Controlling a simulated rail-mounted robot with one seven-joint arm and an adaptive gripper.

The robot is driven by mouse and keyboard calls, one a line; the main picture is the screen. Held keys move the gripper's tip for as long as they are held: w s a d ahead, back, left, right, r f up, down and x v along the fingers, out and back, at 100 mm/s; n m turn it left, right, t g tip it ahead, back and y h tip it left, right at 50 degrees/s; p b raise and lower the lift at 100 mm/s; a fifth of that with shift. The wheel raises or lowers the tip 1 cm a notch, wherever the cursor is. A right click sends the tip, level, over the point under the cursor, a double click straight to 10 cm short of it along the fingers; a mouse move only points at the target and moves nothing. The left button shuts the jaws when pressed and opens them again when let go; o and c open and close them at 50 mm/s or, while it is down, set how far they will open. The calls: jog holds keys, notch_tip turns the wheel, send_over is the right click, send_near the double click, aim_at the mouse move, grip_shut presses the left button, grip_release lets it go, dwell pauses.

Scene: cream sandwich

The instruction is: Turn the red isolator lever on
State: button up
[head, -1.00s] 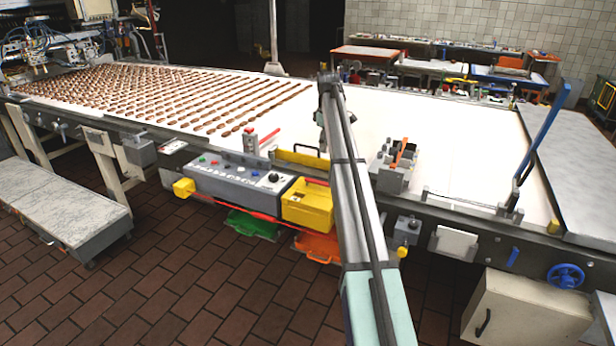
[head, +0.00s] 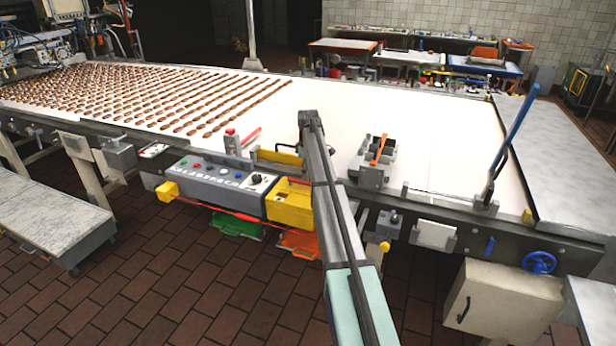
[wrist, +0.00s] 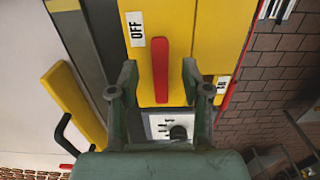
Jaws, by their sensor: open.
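The red isolator lever (wrist: 160,70) shows in the wrist view on a yellow panel. It lies lengthwise in the picture, between an OFF label (wrist: 135,29) at upper left and a partly covered ON label (wrist: 222,85) at right. My gripper (wrist: 160,70) is open, with one green finger on each side of the lever and clear gaps to both. I cannot tell its height above the lever. In the head view the yellow box (head: 287,208) is on the conveyor's front side; my arm covers its right part and hides my gripper.
A grey control box (head: 222,180) with buttons sits left of the yellow box. A red-handled clamp (head: 250,137) stands on the conveyor edge. A grey device with an orange lever (head: 378,152) is to the right. The brick floor (head: 170,270) in front is mostly clear.

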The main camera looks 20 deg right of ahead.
aim_at(308, 183)
jog(key=shift+f+p, duration=0.3)
jog(key=shift+f, duration=1.3)
grip_shut()
